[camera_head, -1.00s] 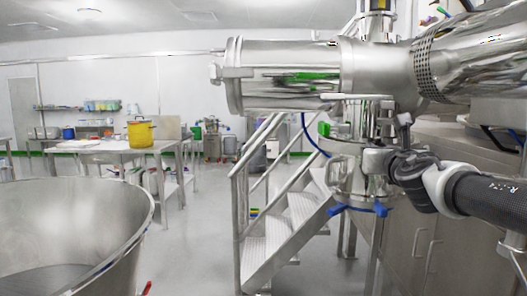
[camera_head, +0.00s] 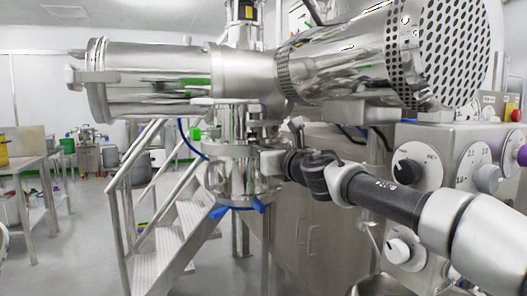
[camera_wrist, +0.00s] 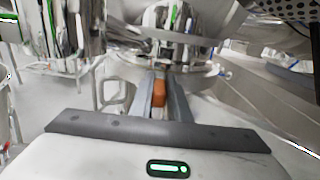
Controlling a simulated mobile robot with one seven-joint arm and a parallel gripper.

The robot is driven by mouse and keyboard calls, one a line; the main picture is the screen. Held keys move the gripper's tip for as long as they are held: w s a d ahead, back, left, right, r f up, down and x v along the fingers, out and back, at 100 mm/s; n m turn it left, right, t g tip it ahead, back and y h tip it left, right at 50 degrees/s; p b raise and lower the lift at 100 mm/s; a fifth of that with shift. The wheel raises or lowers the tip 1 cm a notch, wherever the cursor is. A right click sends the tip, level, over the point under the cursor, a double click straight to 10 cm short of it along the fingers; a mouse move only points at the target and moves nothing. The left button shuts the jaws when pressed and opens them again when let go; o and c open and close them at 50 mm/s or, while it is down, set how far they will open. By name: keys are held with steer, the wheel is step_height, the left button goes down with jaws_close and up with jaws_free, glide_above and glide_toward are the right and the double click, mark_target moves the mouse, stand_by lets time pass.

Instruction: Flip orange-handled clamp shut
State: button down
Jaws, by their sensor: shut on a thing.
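The orange handle of the clamp (camera_wrist: 159,92) shows in the wrist view, between the two grey fingers of my gripper (camera_wrist: 159,98). My gripper is shut on this handle. In the head view my gripper (camera_head: 272,162) reaches in from the right to the clamped joint of the steel vessel (camera_head: 240,185), below the horizontal steel drum. The orange handle cannot be made out in the head view. The clamp's band is mostly hidden, so I cannot tell whether it is open or closed.
A control box with dials (camera_head: 455,165) stands at the right, close to my arm. Metal stairs with railings (camera_head: 165,235) stand left of the vessel. Blue-handled fittings (camera_head: 240,208) sit under the vessel.

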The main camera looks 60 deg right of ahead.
steer(key=c, duration=2.1)
jaws_free()
steer(key=shift+s+d+f, duration=0.1)
steer(key=shift+f, duration=0.55)
steer(key=o, duration=0.4)
steer(key=shift+d, duration=0.2)
steer(key=shift+a+r, duration=0.1)
steer(key=shift+r, duration=0.05)
steer(key=shift+s+r, duration=0.1)
steer(key=p+v, duration=0.1)
steer(key=v, duration=1.6)
steer(key=shift+a+r, duration=0.15)
steer(key=shift+a, duration=0.05)
